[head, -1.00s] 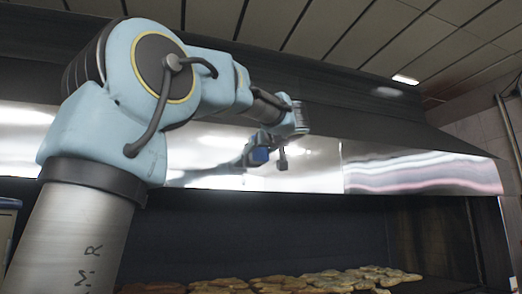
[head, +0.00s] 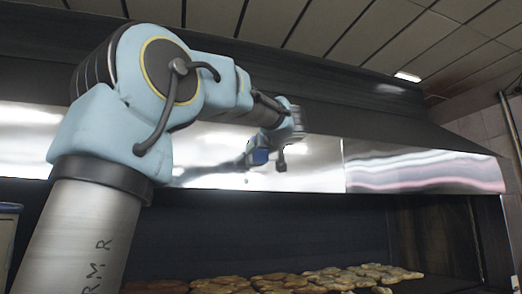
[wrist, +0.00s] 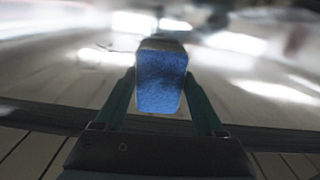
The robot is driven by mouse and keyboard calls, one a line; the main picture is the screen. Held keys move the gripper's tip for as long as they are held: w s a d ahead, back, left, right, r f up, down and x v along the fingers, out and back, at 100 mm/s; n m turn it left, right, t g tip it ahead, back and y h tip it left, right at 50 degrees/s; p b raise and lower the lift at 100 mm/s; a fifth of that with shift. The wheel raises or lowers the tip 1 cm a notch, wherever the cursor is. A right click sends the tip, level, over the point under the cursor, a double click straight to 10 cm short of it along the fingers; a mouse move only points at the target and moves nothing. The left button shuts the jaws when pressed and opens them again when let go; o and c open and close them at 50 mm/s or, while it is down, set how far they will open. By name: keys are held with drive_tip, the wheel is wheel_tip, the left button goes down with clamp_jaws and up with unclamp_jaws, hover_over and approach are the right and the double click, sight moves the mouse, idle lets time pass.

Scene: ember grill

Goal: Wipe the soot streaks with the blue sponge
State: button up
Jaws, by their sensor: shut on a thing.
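The blue sponge (wrist: 161,80) sits between the two fingers of my gripper (wrist: 162,95) in the wrist view. My gripper is shut on it. In the head view the sponge (head: 259,157) is a small blue block at the gripper (head: 268,158), in front of the shiny metal hood band (head: 320,165). I cannot tell whether the sponge touches the metal. A faint dark smudge (head: 178,171) shows on the band left of the gripper; I cannot tell whether it is soot or a reflection. The wrist view of the metal is blurred.
Below the hood band is a dark grill opening (head: 270,225) with several browned pieces of food (head: 310,279) on it. The sloped dark hood (head: 350,110) rises above the band. A pipe (head: 510,130) runs along the right wall.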

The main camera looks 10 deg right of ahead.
drive_tip(key=shift+d, duration=0.1)
drive_tip(key=shift+w+d+p, duration=0.25)
drive_tip(key=shift+d+p, duration=0.45)
drive_tip(key=shift+d, duration=1.15)
drive_tip(key=shift+w+d+p, duration=0.25)
drive_tip(key=shift+d+p, duration=0.5)
drive_tip(key=shift+d, duration=1.1)
drive_tip(key=shift+w+d+p, duration=0.25)
drive_tip(key=shift+d+p, duration=0.45)
drive_tip(key=shift+d, duration=1.15)
drive_tip(key=s+a, duration=0.1)
drive_tip(key=a, duration=1)
drive_tip(key=shift+s+a, duration=0.2)
drive_tip(key=shift+s, duration=0.1)
drive_tip(key=shift+s, duration=0.1)
drive_tip(key=shift+s+d, duration=0.25)
drive_tip(key=shift+s, duration=1.2)
drive_tip(key=shift+s+d, duration=0.2)
drive_tip(key=shift+s, duration=1.25)
